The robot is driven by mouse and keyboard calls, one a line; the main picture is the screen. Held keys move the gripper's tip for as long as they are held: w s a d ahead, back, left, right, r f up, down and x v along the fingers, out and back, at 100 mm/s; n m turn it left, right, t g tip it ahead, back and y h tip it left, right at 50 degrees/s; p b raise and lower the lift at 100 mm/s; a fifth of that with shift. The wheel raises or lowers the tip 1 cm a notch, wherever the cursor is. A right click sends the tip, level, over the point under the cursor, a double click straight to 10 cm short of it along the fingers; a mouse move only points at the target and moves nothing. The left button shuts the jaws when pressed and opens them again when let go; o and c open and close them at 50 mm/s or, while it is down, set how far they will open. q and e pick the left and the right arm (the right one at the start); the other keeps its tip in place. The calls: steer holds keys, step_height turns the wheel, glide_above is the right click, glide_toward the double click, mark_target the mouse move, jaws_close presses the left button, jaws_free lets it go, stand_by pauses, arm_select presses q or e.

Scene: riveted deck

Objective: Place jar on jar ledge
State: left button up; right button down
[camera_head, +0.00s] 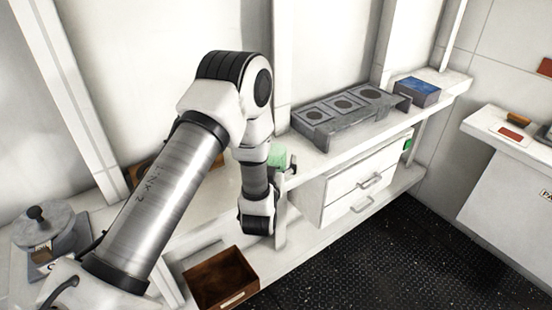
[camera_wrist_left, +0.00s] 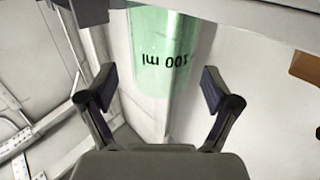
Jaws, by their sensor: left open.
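A pale green jar marked "100 ml" (camera_wrist_left: 155,32) fills the upper middle of the left wrist view, with its lettering upside down there. In the head view the green jar (camera_head: 278,156) shows beside the end of my left arm, partly hidden by it, near the shelf edge. My left gripper (camera_head: 288,168) is close to it and mostly hidden by its own wrist. In the left wrist view its fingers (camera_wrist_left: 168,92) are spread apart, with the jar in line between them and no clear contact. I cannot tell which surface is the jar ledge. My right gripper is out of view.
A grey rack with square openings (camera_head: 318,128) and a blue box (camera_head: 418,92) stand on the wall shelf. White drawers (camera_head: 362,180) sit below. A brown bin (camera_head: 220,278) is low in front. A lidded grey pot (camera_head: 45,228) stands left. The dark floor is clear.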

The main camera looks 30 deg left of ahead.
arm_select(q)
steer(key=shift+x, duration=0.85)
steer(key=shift+w+a, duration=0.2)
steer(key=shift+a, duration=0.05)
steer(key=c, duration=1.4)
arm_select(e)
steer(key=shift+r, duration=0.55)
